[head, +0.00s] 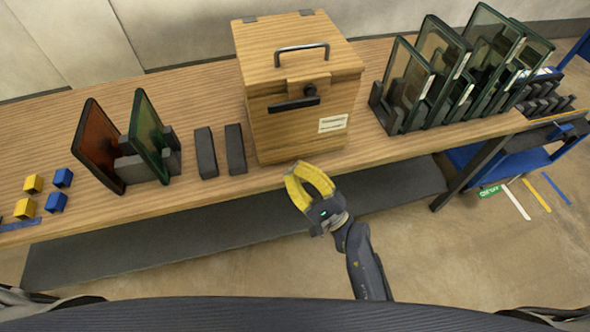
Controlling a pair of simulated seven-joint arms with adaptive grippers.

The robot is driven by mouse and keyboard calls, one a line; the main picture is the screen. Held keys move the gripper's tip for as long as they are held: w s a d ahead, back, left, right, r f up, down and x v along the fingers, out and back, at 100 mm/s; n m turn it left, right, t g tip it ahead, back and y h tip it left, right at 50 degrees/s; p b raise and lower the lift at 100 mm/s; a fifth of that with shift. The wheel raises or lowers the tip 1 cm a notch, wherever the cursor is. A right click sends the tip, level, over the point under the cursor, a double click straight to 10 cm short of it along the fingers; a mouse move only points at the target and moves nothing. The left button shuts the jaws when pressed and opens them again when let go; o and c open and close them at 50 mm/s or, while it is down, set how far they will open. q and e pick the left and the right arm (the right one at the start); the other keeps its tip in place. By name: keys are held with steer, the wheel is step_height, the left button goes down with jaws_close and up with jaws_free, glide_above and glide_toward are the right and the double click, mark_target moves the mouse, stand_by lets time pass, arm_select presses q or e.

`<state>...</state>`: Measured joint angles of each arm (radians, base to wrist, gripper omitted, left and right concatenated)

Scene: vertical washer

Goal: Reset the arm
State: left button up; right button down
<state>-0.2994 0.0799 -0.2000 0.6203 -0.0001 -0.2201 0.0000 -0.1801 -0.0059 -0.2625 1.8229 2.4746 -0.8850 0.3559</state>
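My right gripper (292,171) is in front of the table's front edge, just below the wooden box in the picture. Its yellow fingers curve together at the tips, with nothing visible between them. My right arm reaches up to it from the bottom of the picture. My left gripper is not in view.
The wooden box (291,92), with a dark handle on its lid, stands on the wooden table (205,95). Left are two dark blocks (206,153), red (96,146) and green (148,135) panels in a holder, and small cubes (33,184). Racked glass panels (440,60) stand right, beside a blue cart (500,160).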

stand_by(0.3)
